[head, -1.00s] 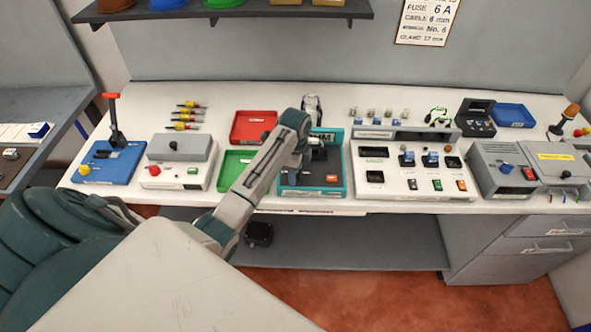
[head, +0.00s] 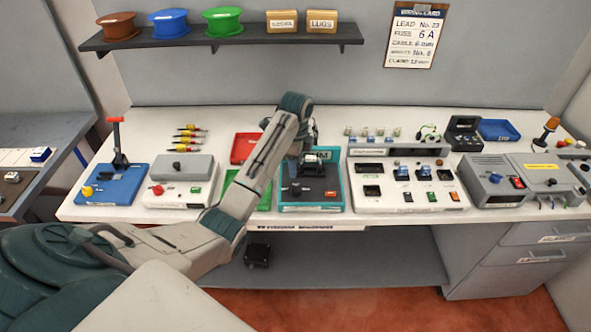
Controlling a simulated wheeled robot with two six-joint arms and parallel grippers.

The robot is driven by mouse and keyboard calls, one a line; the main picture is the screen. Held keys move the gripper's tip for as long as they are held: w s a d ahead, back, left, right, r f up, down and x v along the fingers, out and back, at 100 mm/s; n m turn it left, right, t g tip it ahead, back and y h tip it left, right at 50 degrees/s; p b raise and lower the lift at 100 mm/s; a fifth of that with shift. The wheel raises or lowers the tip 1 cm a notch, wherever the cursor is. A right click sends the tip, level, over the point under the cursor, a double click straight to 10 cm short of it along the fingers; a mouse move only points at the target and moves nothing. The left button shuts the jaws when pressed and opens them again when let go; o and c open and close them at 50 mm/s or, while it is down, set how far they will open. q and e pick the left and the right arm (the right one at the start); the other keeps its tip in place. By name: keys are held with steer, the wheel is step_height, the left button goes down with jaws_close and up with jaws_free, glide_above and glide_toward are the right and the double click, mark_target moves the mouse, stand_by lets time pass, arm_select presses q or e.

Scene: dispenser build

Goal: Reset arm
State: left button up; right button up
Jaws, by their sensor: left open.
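My left arm comes in from the lower left and bends at a raised joint above the middle of the bench. My left gripper (head: 306,150) hangs below that joint over the back of the teal-framed device (head: 331,190). It is open, and its fingers are small and partly hidden by my arm. I cannot tell whether it touches the device. The device has a dark top with a black knob and a red button at its front. A blue device with an upright red-tipped lever (head: 118,145) stands at the far left. My right gripper is out of view.
A shelf (head: 220,38) with spools hangs above.

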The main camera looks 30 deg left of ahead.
arm_select(q)
steer(key=s+d+f+n+t, duration=0.1)
steer(key=s+d+f+n, duration=0.3)
steer(key=s, duration=0.6)
steer(key=s+d+f+n+t, duration=0.15)
steer(key=s+d+f, duration=0.25)
steer(key=s+f, duration=0.4)
steer(key=s+d+r+n+t, duration=0.1)
steer(key=s+d+r+n, duration=0.2)
steer(key=s, duration=0.7)
steer(key=s+d+r+n, duration=0.1)
steer(key=s+r+n, duration=0.3)
steer(key=s, duration=0.6)
step_height(320, 180, down, 40)
steer(key=a+n+g+y+b, duration=0.1)
steer(key=a+b, duration=0.2)
steer(key=b, duration=0.5)
steer(key=s+f+b, duration=0.3)
steer(key=s+f, duration=0.6)
steer(key=f, duration=0.3)
steer(key=s+a+f+g+b, duration=0.1)
steer(key=s+f+b, duration=0.2)
steer(key=s+f, duration=0.6)
step_height(320, 180, down, 4)
steer(key=shift+s+r, duration=0.1)
steer(key=shift+s, duration=0.05)
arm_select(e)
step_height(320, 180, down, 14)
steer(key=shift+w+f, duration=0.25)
